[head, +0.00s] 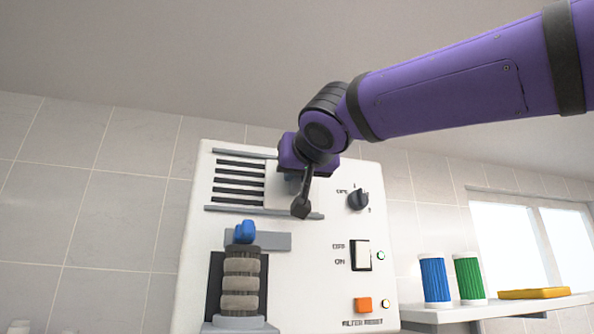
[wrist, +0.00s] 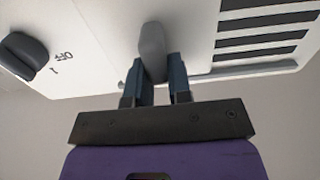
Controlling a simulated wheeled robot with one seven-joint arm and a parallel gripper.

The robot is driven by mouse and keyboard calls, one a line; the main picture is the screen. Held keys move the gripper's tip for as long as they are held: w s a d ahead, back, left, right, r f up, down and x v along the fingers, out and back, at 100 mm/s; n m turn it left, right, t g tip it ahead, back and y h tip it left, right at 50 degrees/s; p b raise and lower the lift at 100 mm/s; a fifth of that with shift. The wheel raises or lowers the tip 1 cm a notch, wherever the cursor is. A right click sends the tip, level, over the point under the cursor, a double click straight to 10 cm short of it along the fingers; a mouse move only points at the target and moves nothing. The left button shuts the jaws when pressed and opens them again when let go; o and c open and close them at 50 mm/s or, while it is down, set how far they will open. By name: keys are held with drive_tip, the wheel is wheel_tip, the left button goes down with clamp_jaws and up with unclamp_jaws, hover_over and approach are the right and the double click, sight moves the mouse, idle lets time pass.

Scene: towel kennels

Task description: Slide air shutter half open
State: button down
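The air shutter looks like a pale plate (head: 282,194) between two grey rails on the white machine front. It also shows in the wrist view (wrist: 190,40). Dark vent slats (head: 240,181) lie uncovered to its left in the head view; in the wrist view the slats (wrist: 262,20) are at the right. A grey handle (wrist: 151,45) stands on the plate. My gripper (wrist: 162,70) is at this handle, its two fingers a little apart. The handle's base end reaches the fingertips, but whether they press on it is unclear. In the head view my gripper (head: 301,208) partly hides the plate.
A dark dial (head: 358,200) is to the right, with a white rocker switch (head: 362,255) and orange button (head: 363,305) below. A blue knob (head: 244,232) tops a ribbed roll (head: 240,282) at lower left. Blue and green cylinders (head: 434,281) stand on a shelf.

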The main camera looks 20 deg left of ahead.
sight(268, 174)
drive_tip(key=shift+s+a, duration=0.45)
drive_tip(key=shift+a, duration=0.25)
drive_tip(key=shift+s+a, duration=0.4)
drive_tip(key=shift+a, duration=0.35)
drive_tip(key=shift+s+a, duration=0.45)
drive_tip(key=shift+a, duration=0.25)
drive_tip(key=c, duration=1)
unclamp_jaws()
drive_tip(key=shift+c, duration=0.2)
drive_tip(key=v, duration=1)
drive_tip(key=shift+s+d, duration=0.2)
drive_tip(key=shift+s, duration=0.15)
